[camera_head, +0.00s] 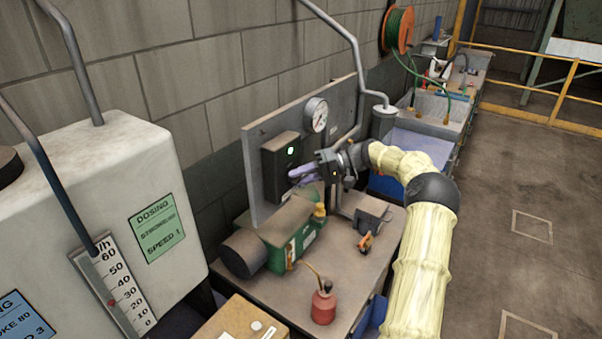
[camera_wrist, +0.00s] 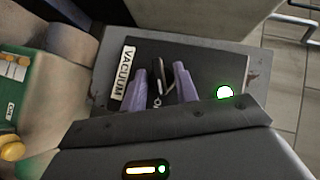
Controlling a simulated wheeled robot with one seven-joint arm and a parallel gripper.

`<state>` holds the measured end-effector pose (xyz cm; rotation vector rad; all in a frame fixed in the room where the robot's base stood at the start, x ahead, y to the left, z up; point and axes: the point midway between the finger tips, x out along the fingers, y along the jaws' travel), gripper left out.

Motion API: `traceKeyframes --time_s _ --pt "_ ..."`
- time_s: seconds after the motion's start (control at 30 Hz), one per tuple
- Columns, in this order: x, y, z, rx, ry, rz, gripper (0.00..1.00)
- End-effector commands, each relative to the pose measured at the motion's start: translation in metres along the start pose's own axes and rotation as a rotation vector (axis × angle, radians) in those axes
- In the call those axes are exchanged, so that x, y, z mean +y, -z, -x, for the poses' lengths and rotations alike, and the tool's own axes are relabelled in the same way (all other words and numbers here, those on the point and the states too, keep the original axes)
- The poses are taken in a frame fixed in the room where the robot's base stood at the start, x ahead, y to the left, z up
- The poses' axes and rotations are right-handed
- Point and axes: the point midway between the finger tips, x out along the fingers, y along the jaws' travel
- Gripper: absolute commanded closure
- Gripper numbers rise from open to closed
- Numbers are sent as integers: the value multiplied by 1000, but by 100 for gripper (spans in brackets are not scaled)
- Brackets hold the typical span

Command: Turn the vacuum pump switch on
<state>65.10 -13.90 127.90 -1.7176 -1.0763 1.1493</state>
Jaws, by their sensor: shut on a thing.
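The dark vacuum switch box (camera_head: 281,157) is mounted on the grey panel, with a green lamp (camera_head: 291,151) lit on its front. In the wrist view the box front carries a white VACUUM label (camera_wrist: 125,73), and the lit green lamp (camera_wrist: 225,92) shows at the right. My gripper (camera_head: 298,173) is at the box front, its purple fingers (camera_wrist: 161,78) on both sides of the switch lever (camera_wrist: 164,84). The fingers are shut on the lever, which leans slightly in the wrist view. Part of the markings around it is hidden by the fingers.
The green pump (camera_head: 293,233) with its grey motor (camera_head: 244,254) stands on the bench below the box. A red oil can (camera_head: 323,306) stands near the bench's front. A round gauge (camera_head: 316,115) is on the panel. A white tank (camera_head: 110,190) is at left; the floor at right is clear.

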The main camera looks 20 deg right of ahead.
Motion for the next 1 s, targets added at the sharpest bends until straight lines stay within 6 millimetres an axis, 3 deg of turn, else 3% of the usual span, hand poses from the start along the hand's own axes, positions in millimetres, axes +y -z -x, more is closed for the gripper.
traceKeyframes --time_s 0.5,1.0 --pt "5 0 0 5 261 -260 93" --pt "4 0 0 4 297 -297 93"
